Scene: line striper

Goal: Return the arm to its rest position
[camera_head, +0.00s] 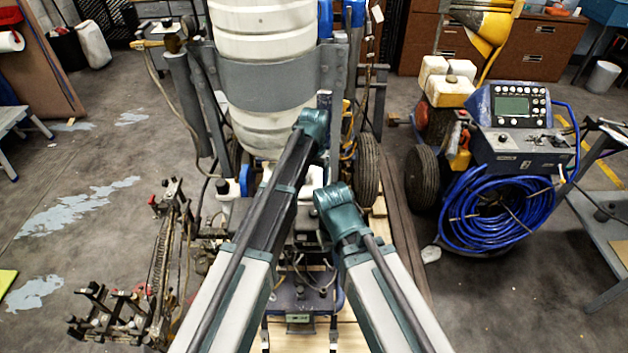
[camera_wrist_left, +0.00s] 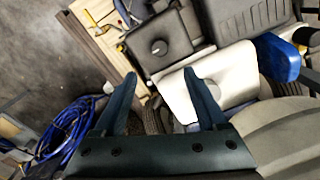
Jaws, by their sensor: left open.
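My left gripper (camera_wrist_left: 163,98) shows in the left wrist view with its two teal fingers spread apart and nothing held between them.
The line striper's large white tank stands ahead of my arms. A second machine with a control panel (camera_head: 515,110) and coiled blue hose (camera_head: 490,212) stands at right. A metal rack-like assembly (camera_head: 160,265) is at left. Open floor (camera_head: 90,165) lies further left.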

